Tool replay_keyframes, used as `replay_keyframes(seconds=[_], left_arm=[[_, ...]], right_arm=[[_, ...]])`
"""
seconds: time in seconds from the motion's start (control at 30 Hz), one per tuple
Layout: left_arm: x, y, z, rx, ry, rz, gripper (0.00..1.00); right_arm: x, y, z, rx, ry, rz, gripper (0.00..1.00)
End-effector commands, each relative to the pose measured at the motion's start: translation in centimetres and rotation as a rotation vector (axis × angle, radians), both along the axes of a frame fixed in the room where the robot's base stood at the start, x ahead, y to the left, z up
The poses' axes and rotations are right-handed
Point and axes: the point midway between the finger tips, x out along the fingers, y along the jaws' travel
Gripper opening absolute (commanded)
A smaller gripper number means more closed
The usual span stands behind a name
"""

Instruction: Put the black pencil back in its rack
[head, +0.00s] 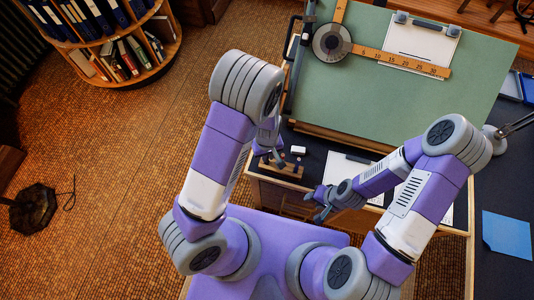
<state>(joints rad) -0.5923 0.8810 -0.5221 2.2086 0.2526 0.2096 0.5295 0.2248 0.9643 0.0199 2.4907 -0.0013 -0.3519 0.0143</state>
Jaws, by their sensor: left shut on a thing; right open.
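The wooden rack (288,172) stands at the left end of the dark desktop, with small upright things in it. My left gripper (272,151) points down just above and behind the rack's left part. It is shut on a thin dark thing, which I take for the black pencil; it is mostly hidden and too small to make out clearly. I cannot tell whether it touches the rack. My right gripper (314,204) is open and empty, in front of the desk's front edge and to the right of the rack.
A green drafting board (400,100) with a wooden ruler (400,62) rises behind the rack. A white eraser-like block (298,150) lies by the rack. White paper (345,166) lies to the right. A lamp (496,136) and blue sheets (507,236) are at the far right.

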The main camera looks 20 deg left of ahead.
Motion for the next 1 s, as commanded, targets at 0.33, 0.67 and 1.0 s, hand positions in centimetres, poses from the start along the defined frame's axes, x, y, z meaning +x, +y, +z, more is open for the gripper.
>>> replay_keyframes(seconds=[0.33,0.67,1.0], left_arm=[[0.0,0.0,-0.27,0.0,0.0,0.0,0.0],[0.0,0.0,-0.78,0.0,0.0,0.0,0.0],[0.01,-0.01,-0.82,0.0,0.0,0.0,0.44]], right_arm=[[0.0,0.0,-0.22,0.0,0.0,0.0,0.43],[0.0,0.0,-0.63,0.0,0.0,0.0,0.43],[-0.01,0.0,-0.65,0.0,0.0,0.0,0.43]])
